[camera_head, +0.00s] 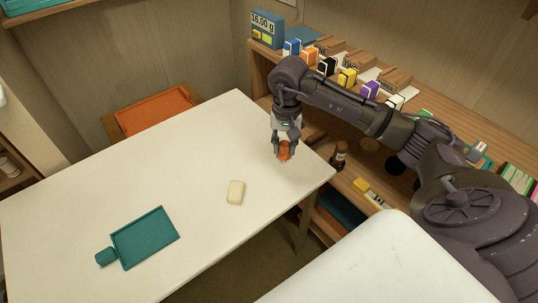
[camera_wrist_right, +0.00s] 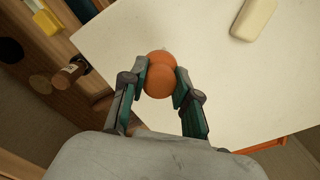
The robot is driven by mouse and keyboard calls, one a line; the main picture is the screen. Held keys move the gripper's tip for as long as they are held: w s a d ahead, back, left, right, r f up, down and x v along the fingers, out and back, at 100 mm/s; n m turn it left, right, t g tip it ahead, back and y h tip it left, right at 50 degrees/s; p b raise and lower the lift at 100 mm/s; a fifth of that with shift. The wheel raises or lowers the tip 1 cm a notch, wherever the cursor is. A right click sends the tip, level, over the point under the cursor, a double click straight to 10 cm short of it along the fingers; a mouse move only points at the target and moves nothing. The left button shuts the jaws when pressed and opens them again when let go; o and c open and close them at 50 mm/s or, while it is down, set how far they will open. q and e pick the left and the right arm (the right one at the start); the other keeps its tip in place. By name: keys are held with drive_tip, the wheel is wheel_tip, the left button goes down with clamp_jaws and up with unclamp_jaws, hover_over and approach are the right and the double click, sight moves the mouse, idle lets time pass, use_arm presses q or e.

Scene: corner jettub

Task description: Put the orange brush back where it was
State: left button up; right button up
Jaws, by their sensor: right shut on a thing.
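My right gripper (camera_head: 284,158) is shut on the orange brush (camera_head: 285,149), over the right part of the white table (camera_head: 190,150). In the right wrist view the brush (camera_wrist_right: 161,78) shows as two rounded orange lobes between the fingertips (camera_wrist_right: 160,82). The rest of its shape is hidden, and I cannot tell whether it touches the table. My left gripper is not in view.
A cream block (camera_head: 236,192) and a teal dustpan-like tray (camera_head: 145,238) lie on the table. A wooden shelf (camera_head: 262,62) with several small coloured boxes and a brown bottle (camera_head: 340,155) stands right. An orange tray (camera_head: 152,109) is behind the table.

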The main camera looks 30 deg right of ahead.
drive_tip(key=w+f, duration=0.1)
drive_tip(key=w+a+f, duration=0.2)
drive_tip(key=w, duration=0.1)
drive_tip(key=shift+a+f, duration=0.1)
wheel_tip(320, 180, down, 3)
drive_tip(key=shift+f+p, duration=0.15)
drive_tip(key=shift+p, duration=0.35)
drive_tip(key=shift+f, duration=0.15)
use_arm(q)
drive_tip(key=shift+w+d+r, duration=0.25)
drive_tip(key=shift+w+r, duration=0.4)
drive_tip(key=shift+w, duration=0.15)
use_arm(e)
drive_tip(key=shift+f, duration=0.1)
drive_tip(key=o, duration=1)
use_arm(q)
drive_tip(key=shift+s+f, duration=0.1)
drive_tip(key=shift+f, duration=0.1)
